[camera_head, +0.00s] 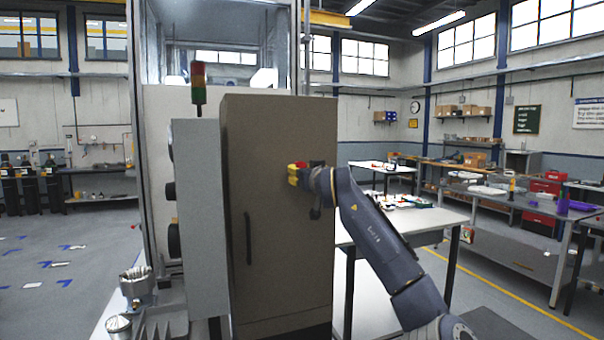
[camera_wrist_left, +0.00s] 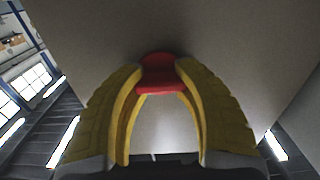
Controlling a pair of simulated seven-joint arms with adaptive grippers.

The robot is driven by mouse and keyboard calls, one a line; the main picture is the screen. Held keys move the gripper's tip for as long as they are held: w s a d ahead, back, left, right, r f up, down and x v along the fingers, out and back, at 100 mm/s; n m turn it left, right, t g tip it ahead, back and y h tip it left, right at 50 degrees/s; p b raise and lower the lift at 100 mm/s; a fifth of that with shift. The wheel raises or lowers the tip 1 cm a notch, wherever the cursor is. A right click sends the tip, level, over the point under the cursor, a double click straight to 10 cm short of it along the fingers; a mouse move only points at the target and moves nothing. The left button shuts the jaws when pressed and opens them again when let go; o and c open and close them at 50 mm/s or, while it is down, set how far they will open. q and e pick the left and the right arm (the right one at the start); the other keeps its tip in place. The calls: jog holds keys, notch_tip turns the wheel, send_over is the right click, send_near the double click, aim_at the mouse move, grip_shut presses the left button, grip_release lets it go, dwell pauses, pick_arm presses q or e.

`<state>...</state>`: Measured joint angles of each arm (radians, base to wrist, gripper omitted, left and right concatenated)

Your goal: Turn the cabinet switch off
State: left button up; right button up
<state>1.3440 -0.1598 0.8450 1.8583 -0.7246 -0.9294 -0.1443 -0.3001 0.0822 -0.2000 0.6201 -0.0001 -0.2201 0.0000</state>
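The cabinet (camera_head: 276,255) is a tall grey-brown box with a dark vertical handle (camera_head: 249,238) on its door. A red switch (camera_head: 301,163) sits high on its face; it also shows in the left wrist view (camera_wrist_left: 160,72). Part of the switch is hidden by the fingers. My right gripper is not in view.
A grey panel box (camera_head: 198,215) with a red and green signal light (camera_head: 198,85) stands left of the cabinet. Metal parts (camera_head: 137,283) stand in front of it. A white table (camera_head: 430,222) with small items is behind my arm. Open floor lies at the far left.

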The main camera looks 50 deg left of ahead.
pick_arm(q)
jog(key=o, duration=0.3)
jog(key=shift+o, duration=0.2)
jog(key=v, duration=1.2)
jog(key=shift+f, duration=0.1)
